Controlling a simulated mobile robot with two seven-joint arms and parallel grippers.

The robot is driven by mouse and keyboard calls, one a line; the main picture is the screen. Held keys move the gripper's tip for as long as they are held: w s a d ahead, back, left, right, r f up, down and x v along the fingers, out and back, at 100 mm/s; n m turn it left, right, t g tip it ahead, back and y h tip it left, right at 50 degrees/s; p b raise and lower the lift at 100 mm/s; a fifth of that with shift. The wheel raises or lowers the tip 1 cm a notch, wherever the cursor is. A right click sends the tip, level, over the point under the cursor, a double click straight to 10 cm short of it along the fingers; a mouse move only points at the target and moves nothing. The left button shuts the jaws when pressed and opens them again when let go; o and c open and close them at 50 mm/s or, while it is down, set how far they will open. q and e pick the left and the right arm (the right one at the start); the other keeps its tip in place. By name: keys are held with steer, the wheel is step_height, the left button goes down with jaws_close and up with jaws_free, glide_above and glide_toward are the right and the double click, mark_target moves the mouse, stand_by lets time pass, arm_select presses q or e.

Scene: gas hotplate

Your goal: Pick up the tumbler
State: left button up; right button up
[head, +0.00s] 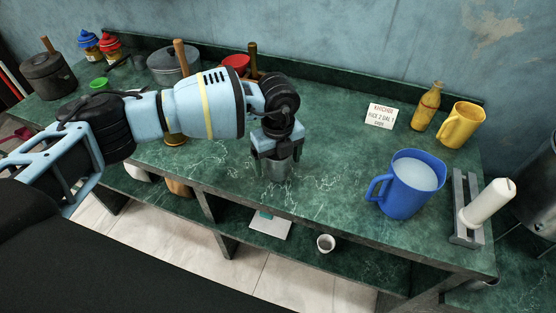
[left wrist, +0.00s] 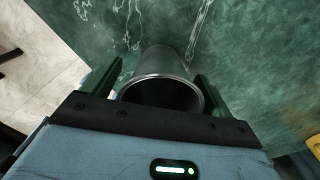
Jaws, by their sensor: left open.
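The tumbler (head: 279,170) is a grey metal cup standing on the green marbled counter (head: 330,170), partly hidden under my left gripper in the head view. In the left wrist view the tumbler (left wrist: 163,80) shows its round rim and dark open mouth between the two fingers. My left gripper (head: 277,158) points down over the tumbler. In the left wrist view the left gripper (left wrist: 158,88) is open, with one finger on each side of the cup. A gap shows on the right side; contact on the left side is hard to tell. My right gripper is not in view.
A blue pitcher (head: 408,185), a yellow mug (head: 461,125), a bottle (head: 427,106) and a small sign (head: 380,116) stand to the right. A paper towel holder (head: 488,204) is at the right end. Pots (head: 174,64) stand behind my left arm. The counter between tumbler and pitcher is clear.

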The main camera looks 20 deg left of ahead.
arm_select(q)
steer(key=shift+f, duration=0.2)
steer(key=c, duration=1.1)
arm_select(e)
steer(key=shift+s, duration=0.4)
arm_select(q)
steer(key=shift+r, duration=0.1)
steer(key=shift+r, duration=0.45)
steer(key=r, duration=0.2)
steer(key=shift+s+r, duration=0.35)
steer(key=shift+s, duration=0.05)
steer(key=shift+s+d+r+p, duration=0.2)
steer(key=shift+s+d, duration=0.4)
steer(key=shift+s, duration=1.85)
steer(key=shift+s+d+r+p, duration=0.25)
steer(key=shift+s+d, duration=0.35)
steer(key=shift+s, duration=1.9)
steer(key=shift+s+d+r+p, duration=0.2)
steer(key=shift+s+d, duration=0.4)
steer(key=shift+s, duration=1.85)
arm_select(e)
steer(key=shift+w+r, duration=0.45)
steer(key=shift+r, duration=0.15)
